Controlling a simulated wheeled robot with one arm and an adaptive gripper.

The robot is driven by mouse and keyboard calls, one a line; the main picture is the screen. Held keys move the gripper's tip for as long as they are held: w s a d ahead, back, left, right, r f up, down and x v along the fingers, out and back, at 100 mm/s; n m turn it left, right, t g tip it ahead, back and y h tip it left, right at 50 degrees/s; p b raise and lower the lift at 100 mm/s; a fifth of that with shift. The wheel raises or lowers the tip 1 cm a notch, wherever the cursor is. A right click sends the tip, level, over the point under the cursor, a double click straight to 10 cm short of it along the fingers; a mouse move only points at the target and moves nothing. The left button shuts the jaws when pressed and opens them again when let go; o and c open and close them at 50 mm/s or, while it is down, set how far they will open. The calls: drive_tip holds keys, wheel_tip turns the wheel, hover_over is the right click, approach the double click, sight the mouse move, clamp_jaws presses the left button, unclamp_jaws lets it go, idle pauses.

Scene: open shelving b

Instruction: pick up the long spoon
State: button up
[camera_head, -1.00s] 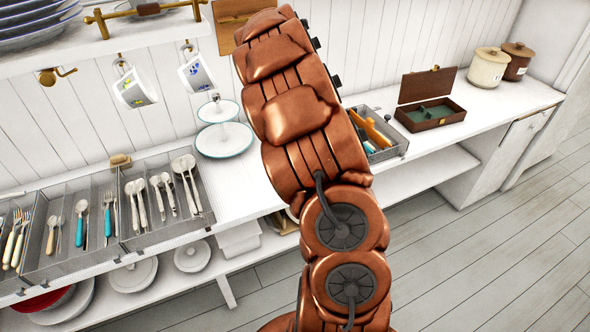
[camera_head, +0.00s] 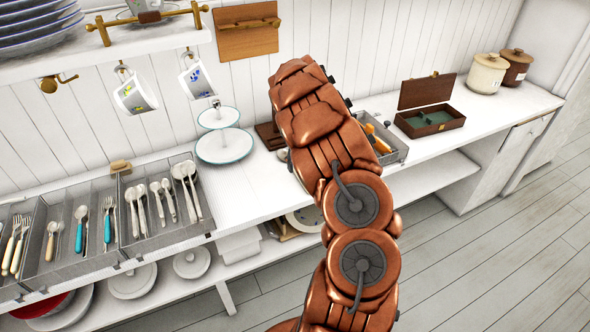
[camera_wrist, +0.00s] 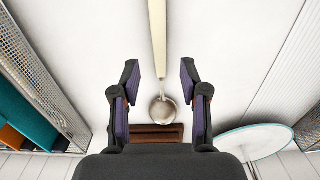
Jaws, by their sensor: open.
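The long spoon (camera_wrist: 158,42) shows in the wrist view with a pale handle running up to the top edge. Its round metal bowl (camera_wrist: 163,110) is at the lower end, near a brown wooden block (camera_wrist: 150,133). My gripper (camera_wrist: 159,72) is open and empty, with one finger on each side of the spoon in the picture. I cannot tell its height above the spoon. In the head view my copper arm hides the gripper and most of the spoon; a small rounded bit beside the arm may be its bowl.
The tiered plate stand (camera_head: 223,146) is left of the arm, and also close right of the gripper in the wrist view (camera_wrist: 252,143). A wire-sided tray (camera_head: 391,150) stands right of the arm. Cutlery trays (camera_head: 140,237) are at left; an open wooden box (camera_head: 436,122) is at right.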

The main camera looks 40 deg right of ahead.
drive_tip(key=shift+f+p, duration=0.45)
drive_tip(key=shift+f, duration=1.1)
drive_tip(key=shift+c, duration=0.2)
clamp_jaws()
